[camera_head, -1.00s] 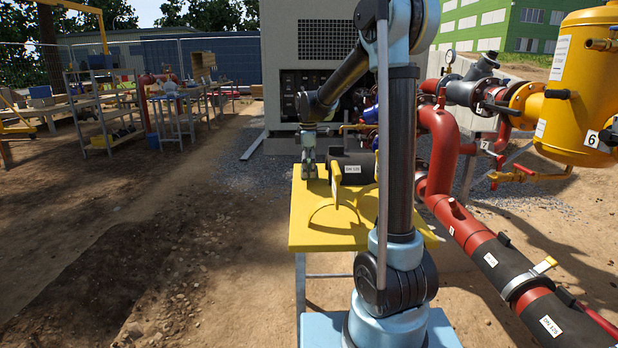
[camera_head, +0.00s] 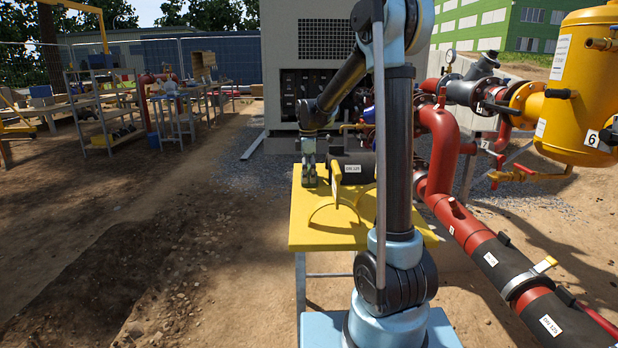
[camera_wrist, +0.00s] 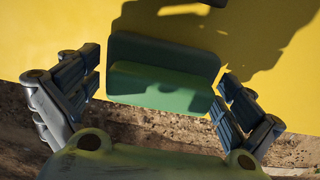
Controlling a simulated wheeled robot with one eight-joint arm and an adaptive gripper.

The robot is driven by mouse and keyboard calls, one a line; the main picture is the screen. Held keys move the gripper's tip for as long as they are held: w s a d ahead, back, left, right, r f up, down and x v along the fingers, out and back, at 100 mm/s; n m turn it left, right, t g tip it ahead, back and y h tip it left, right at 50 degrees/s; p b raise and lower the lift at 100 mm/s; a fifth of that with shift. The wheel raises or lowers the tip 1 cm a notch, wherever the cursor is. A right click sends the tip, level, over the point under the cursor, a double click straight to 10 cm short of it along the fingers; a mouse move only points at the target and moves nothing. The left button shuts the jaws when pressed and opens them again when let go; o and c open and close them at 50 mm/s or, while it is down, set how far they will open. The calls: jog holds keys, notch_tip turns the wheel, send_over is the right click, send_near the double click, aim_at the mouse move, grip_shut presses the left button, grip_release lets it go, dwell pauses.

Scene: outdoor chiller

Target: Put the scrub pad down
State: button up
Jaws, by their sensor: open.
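The scrub pad (camera_wrist: 160,88) is a green block with a darker green back part. It lies at the near edge of the yellow table top (camera_wrist: 50,35) in the wrist view. My gripper (camera_wrist: 158,74) is open, with one finger on each side of the pad and a gap visible beside it. I cannot tell for certain whether the pad rests fully on the table. In the head view my gripper (camera_head: 309,178) is low at the table's far left part, and the pad cannot be made out there.
A black pipe piece labelled DN 125 (camera_head: 356,168) and a yellow curved tool (camera_head: 337,190) are on the table, right of my gripper. Red pipes (camera_head: 440,150) and a yellow tank (camera_head: 585,85) stand at the right. Bare ground lies left of the table.

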notch_tip(320, 180, up, 12)
jog(key=shift+r, duration=0.1)
dwell(0.5)
